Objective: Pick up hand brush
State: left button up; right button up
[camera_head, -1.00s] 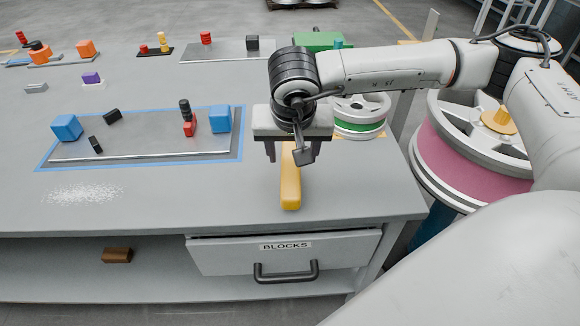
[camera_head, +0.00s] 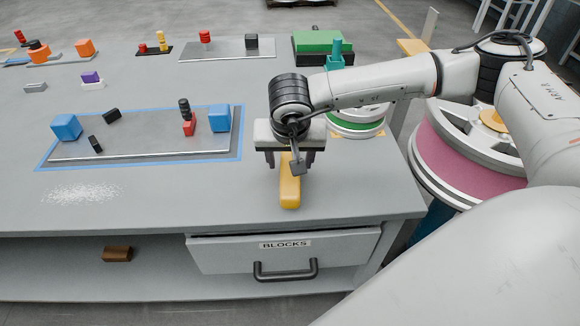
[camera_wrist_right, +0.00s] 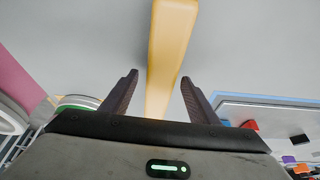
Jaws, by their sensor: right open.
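The hand brush shows as a yellow handle (camera_head: 290,188) lying on the grey table near its front edge. Its far end is hidden under my right gripper. My right gripper (camera_head: 290,166) is open above the handle, one finger to each side of it. In the right wrist view the yellow handle (camera_wrist_right: 168,58) runs between the two open fingers (camera_wrist_right: 158,97) and touches neither that I can see. My left gripper is not in view.
A blue-edged metal tray (camera_head: 150,156) with blue cubes and small blocks lies to the left. White granules (camera_head: 84,193) are scattered near the front left. A green-rimmed wheel (camera_head: 357,122) is behind right. A BLOCKS drawer (camera_head: 350,250) is below the tabletop.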

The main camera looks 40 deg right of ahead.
aim_at(290, 159)
jog(key=shift+f, duration=0.2)
dwell(0.4)
jog(key=c, duration=1.1)
jog(key=shift+r, duration=0.1)
jog(key=shift+r, duration=0.25)
notch_tip(290, 159, up, 10)
jog(key=shift+f, duration=0.1)
